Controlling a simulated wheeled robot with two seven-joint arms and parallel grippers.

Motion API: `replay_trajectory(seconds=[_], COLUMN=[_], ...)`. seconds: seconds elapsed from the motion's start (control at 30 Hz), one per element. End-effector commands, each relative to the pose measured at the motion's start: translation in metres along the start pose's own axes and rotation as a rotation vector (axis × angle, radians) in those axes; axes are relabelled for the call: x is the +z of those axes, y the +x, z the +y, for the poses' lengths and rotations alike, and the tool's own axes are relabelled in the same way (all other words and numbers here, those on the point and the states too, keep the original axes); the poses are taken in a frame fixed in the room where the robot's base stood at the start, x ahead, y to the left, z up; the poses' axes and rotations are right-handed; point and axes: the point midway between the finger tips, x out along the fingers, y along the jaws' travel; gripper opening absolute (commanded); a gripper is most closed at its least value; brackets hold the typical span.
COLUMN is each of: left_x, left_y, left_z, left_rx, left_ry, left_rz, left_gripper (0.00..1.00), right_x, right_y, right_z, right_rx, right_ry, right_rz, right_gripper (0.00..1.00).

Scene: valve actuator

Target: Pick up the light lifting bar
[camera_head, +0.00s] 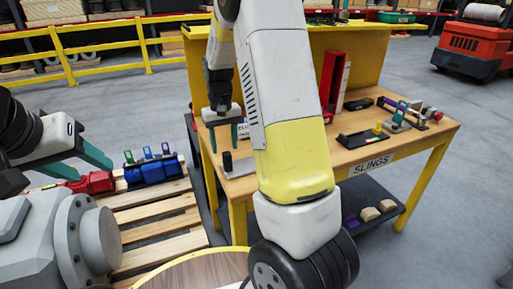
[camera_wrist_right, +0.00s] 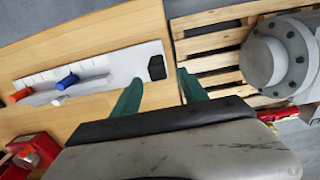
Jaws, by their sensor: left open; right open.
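I cannot tell for sure which thing is the light lifting bar. A long white plate with red, blue and white pegs and a black block at its end (camera_wrist_right: 95,75) lies on the wooden table in the right wrist view. In the head view my right arm hides most of it. My right gripper (camera_head: 222,134) is open and empty over the table's left end. In its wrist view its green fingertips (camera_wrist_right: 160,92) are near the black block, with nothing between them. My left gripper (camera_head: 80,162) is open and empty at the left, near the pallet.
The table (camera_head: 295,165) also bears a red upright holder (camera_head: 331,80), a black tray (camera_head: 362,138) and several tools on the right. A pallet (camera_head: 165,215) with a blue valve unit (camera_head: 153,170) and a red part (camera_head: 92,182) stands left. A grey flanged body (camera_head: 85,240) is near front.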

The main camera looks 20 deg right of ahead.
Motion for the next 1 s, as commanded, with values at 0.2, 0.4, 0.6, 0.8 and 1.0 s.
replay_trajectory(seconds=[0.2,0.4,0.6,0.8,1.0], left_x=[0.000,0.000,0.000,0.000,0.000], left_y=[0.000,0.000,0.000,0.000,0.000], left_z=[0.000,0.000,0.000,0.000,0.000], left_rx=[0.000,0.000,0.000,0.000,0.000], left_ry=[0.000,0.000,0.000,0.000,0.000], left_rz=[0.000,0.000,0.000,0.000,0.000], left_gripper=[0.51,0.51,0.51,0.51,0.51], right_x=[0.001,0.004,0.004,0.003,0.003], right_y=[0.025,0.053,0.075,0.076,0.076], right_z=[0.001,0.003,0.003,0.002,0.002], right_rx=[0.002,0.002,0.002,0.001,0.001], right_ry=[0.000,0.001,0.000,0.000,0.000], right_rz=[-0.005,-0.006,-0.004,-0.001,-0.002], right_gripper=[0.51,0.51,0.51,0.51,0.21])
